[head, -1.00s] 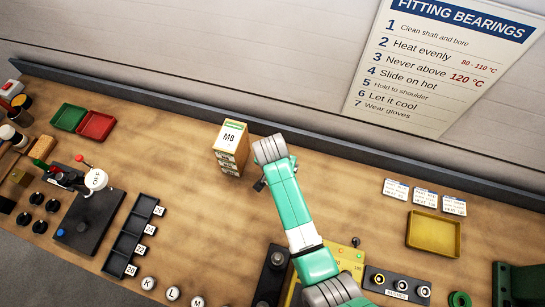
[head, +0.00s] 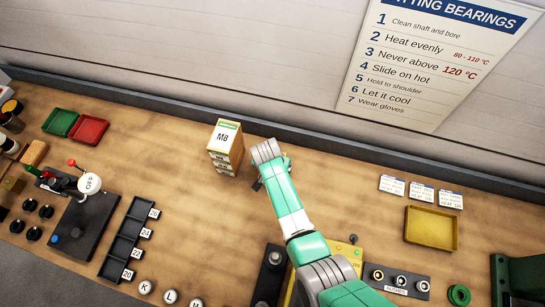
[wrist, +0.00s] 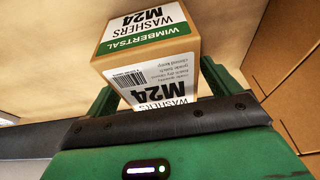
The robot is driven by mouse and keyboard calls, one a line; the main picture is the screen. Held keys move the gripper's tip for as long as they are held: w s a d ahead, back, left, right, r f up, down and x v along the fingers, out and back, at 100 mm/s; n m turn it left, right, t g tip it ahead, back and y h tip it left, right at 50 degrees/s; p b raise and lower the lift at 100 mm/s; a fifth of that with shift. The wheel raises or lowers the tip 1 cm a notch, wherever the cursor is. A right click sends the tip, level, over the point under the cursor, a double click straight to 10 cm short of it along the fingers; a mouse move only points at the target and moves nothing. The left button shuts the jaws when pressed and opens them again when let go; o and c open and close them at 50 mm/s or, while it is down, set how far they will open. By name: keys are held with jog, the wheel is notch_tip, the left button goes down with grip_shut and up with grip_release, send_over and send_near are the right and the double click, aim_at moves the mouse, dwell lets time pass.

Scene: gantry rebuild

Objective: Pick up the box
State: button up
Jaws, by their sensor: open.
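In the wrist view, a small brown cardboard box (wrist: 143,62) has a green and white label reading Wimbertsal Washers M24. Its near face carries a white label with a barcode. My gripper (wrist: 158,88) is open, with one green finger on each side of this box. I cannot tell whether the fingers touch it. In the head view, my gripper (head: 258,184) is low over the table just right of a stack of boxes (head: 223,146) topped with an M8 label. My arm covers much of that spot, and I cannot make out the M24 box there.
Cardboard faces (wrist: 285,75) stand close on the right in the wrist view. In the head view, red (head: 88,129) and green trays lie left, a yellow tray (head: 431,228) right. A black divided tray (head: 127,238) is at front left. The wooden table between is clear.

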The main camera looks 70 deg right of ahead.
jog(key=shift+f, duration=0.25)
dwell(0.3)
jog(key=c, duration=1.3)
jog(key=shift+c, duration=0.4)
jog(key=shift+r, duration=0.1)
jog(key=shift+r, duration=0.55)
jog(key=v, duration=0.3)
jog(key=shift+s+d, duration=0.15)
jog(key=shift+s, duration=0.1)
jog(key=s+a, duration=0.3)
jog(key=s, duration=0.1)
jog(key=s+a+r, duration=0.1)
jog(key=s+a, duration=0.5)
jog(key=s, duration=0.1)
jog(key=shift+s+a+r+p, duration=0.2)
jog(key=shift+s+a+p, duration=0.1)
jog(key=shift+a, duration=0.1)
jog(key=shift+w, duration=0.1)
